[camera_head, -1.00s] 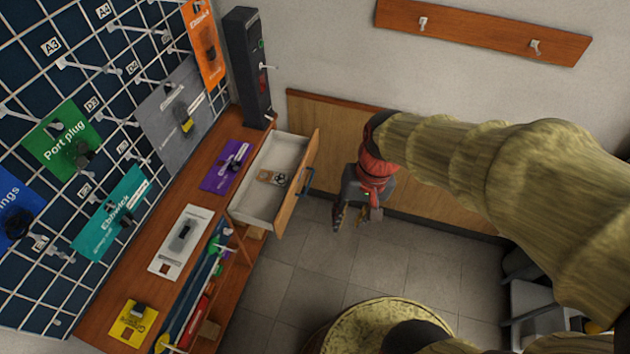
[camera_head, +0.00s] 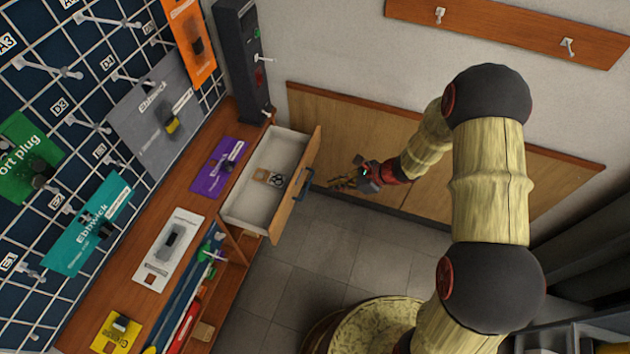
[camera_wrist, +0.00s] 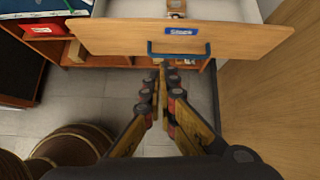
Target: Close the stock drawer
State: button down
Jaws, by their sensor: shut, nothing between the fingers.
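The stock drawer (camera_head: 262,195) is pulled out of the wooden bench in the head view, with a white inside and a wooden front. In the wrist view its front (camera_wrist: 110,38) bears a blue "Stock" label and a dark blue bar handle (camera_wrist: 180,55). A small brown card with a dark item (camera_head: 270,178) lies inside. My gripper (camera_head: 340,184) is shut and empty, to the right of the drawer front and apart from it in the head view. In the wrist view the fingertips (camera_wrist: 163,66) point at the handle and appear just below it; contact cannot be told.
The bench top (camera_head: 187,192) holds purple, white and yellow cards. A dark upright box (camera_head: 241,62) stands at its far end. A wood-panelled wall (camera_head: 345,130) runs close behind the drawer and gripper. Floor tiles (camera_head: 270,290) are clear in front of the bench.

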jog(key=b, duration=0.3)
send_near(295, 189)
notch_tip(295, 189, down, 4)
jog(key=d, duration=0.1)
jog(key=shift+m, duration=0.4)
jog(key=shift+w+a+r+b, duration=0.1)
jog(key=shift+w+a+b, duration=0.15)
jog(key=shift+a, duration=0.4)
jog(key=shift+w+a+b, duration=0.1)
jog(key=shift+w+a, duration=0.1)
jog(key=shift+a, duration=0.5)
jog(key=shift+w+a+r+b, duration=0.1)
jog(key=shift+w+a+b, duration=0.15)
jog(key=shift+a, duration=0.4)
jog(key=w+a, duration=0.3)
jog(key=a, duration=0.6)
jog(key=w+a+b, duration=0.1)
jog(key=w+a, duration=0.3)
jog(key=a, duration=0.6)
